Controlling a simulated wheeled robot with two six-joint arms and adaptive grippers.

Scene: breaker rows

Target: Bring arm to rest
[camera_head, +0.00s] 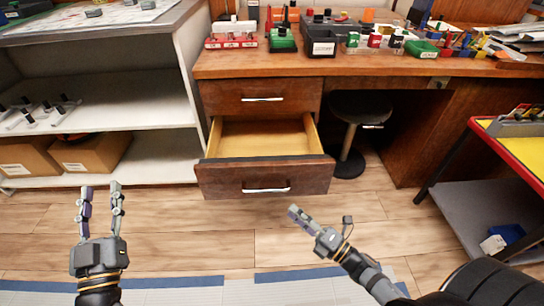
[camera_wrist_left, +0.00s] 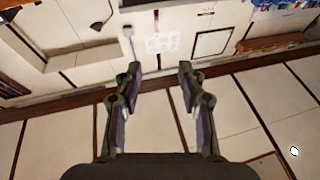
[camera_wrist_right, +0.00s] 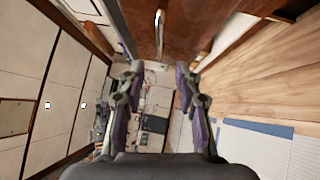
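My left gripper (camera_head: 101,190) is at the lower left in the head view, pointing away from me over the floor. Its two fingers stand apart with nothing between them, as the left wrist view (camera_wrist_left: 158,72) also shows. My right gripper (camera_head: 293,210) is at the lower middle in the head view, reaching up and left, below the front of the open drawer. In the right wrist view (camera_wrist_right: 158,75) its fingers stand apart and hold nothing. In the head view its fingers overlap, so the gap is hidden there.
The lower drawer (camera_head: 264,174) of the wooden desk is pulled out and looks empty. The upper drawer (camera_head: 262,97) is closed. A stool (camera_head: 358,108) stands under the desk. Shelves (camera_head: 110,105) are at left, a red-edged yellow table (camera_head: 519,150) at right. The floor (camera_head: 215,235) between is clear.

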